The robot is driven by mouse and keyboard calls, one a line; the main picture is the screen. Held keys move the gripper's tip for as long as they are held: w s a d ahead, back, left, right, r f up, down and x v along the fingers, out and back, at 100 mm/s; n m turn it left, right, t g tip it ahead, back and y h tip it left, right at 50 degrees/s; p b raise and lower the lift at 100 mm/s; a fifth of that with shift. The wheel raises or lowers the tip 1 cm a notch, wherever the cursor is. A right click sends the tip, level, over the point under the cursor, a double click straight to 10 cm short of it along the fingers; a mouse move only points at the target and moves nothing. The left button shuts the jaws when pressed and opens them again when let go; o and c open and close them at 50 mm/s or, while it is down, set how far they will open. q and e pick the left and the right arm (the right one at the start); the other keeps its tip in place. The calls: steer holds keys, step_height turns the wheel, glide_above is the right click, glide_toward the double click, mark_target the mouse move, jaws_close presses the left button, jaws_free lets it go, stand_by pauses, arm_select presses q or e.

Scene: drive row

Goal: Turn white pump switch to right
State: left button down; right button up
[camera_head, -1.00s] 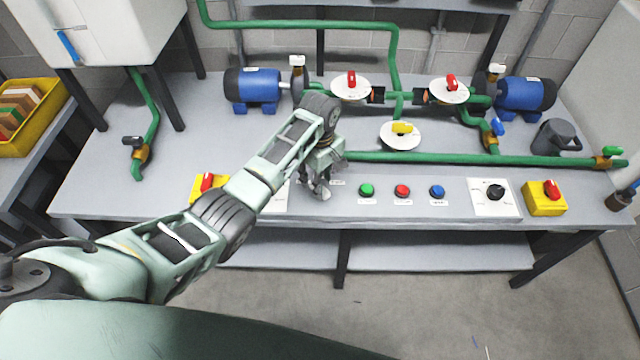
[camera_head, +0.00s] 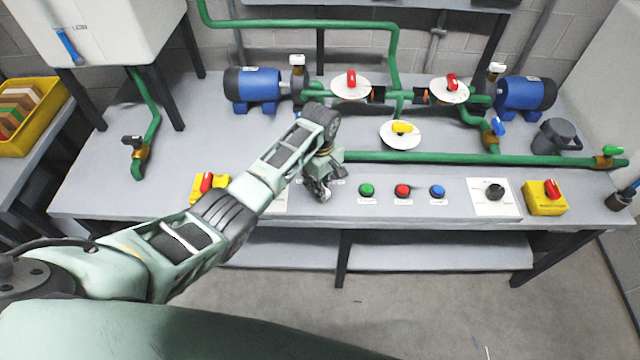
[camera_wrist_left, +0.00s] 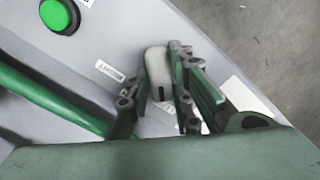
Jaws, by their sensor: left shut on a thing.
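The white pump switch (camera_wrist_left: 157,66) shows in the left wrist view as a pale rounded knob with a dark mark. It sits between the fingers of my left gripper (camera_wrist_left: 160,84), which is shut on it. In the head view my left gripper (camera_head: 320,190) points down at the front of the bench, left of the green button. There the gripper hides the white switch. The dark mark on the knob shows, but I cannot tell which setting it points to. My right gripper is not in view.
A green button (camera_head: 366,190), a red button (camera_head: 402,190) and a blue button (camera_head: 437,191) stand right of the gripper. A black rotary knob (camera_head: 495,192) and yellow switch boxes are also along the front. Green pipe (camera_head: 450,158) runs behind them.

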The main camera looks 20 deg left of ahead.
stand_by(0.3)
arm_select(q)
steer(key=m+p, duration=0.2)
steer(key=m, duration=0.1)
steer(key=shift+r+m, duration=0.15)
steer(key=shift+m, duration=0.15)
steer(key=m+p, duration=0.2)
steer(key=m, duration=0.7)
steer(key=shift+m+p, duration=0.35)
steer(key=shift+m, duration=0.05)
steer(key=shift+w+m, duration=0.1)
steer(key=shift+m, duration=2.1)
steer(key=c, duration=1.6)
jaws_free()
steer(key=shift+o, duration=0.2)
